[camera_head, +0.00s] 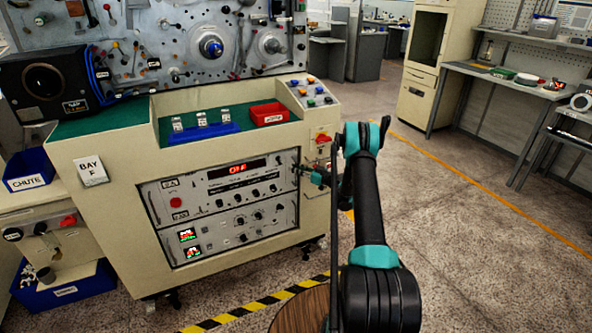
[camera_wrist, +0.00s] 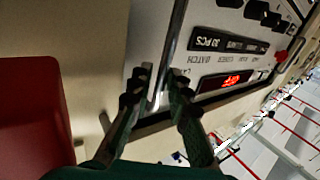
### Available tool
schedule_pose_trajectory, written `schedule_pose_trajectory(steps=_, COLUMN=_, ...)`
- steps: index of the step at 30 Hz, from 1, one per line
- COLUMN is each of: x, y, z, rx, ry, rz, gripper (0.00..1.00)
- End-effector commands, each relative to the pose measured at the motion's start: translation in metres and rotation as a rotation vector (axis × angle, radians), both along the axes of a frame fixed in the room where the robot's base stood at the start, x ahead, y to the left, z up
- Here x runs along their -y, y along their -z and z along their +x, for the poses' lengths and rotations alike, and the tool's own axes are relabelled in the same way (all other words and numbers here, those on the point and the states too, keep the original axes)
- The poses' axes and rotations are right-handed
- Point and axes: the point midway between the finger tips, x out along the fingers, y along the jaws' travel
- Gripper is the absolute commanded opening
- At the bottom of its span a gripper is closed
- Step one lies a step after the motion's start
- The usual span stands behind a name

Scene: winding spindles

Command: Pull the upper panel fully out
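The upper panel (camera_head: 215,185) is a light grey drawer front with a red lit display reading OFF, knobs and a red button, set in the cream cabinet. It looks about flush with the cabinet face. It also shows upside down in the wrist view (camera_wrist: 210,50). An upright metal bar handle (camera_wrist: 170,50) stands at its right end. My gripper (camera_head: 308,171) is at that end of the panel. In the wrist view its two fingers (camera_wrist: 160,82) lie on either side of the bar, close to it. Whether they press on it cannot be told.
A lower panel (camera_head: 215,240) with small lit screens sits just below. A red rotary switch (camera_head: 322,138) is above my gripper, and a large red part (camera_wrist: 30,110) fills the wrist view's left side. A striped floor line (camera_head: 250,308) runs in front; the floor at right is clear.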

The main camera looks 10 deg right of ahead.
Motion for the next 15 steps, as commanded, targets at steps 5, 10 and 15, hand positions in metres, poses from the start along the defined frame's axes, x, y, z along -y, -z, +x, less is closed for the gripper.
schedule_pose_trajectory(steps=5, x=-0.0001, y=0.0, z=0.0001, rx=0.0, ry=0.0, rz=0.0, gripper=0.17)
schedule_pose_trajectory(steps=10, x=0.0, y=0.0, z=0.0, rx=0.0, ry=0.0, rz=0.0, gripper=0.0)
schedule_pose_trajectory(steps=15, x=0.0, y=0.0001, z=-0.0001, rx=0.0, ry=0.0, rz=0.0, gripper=0.0)
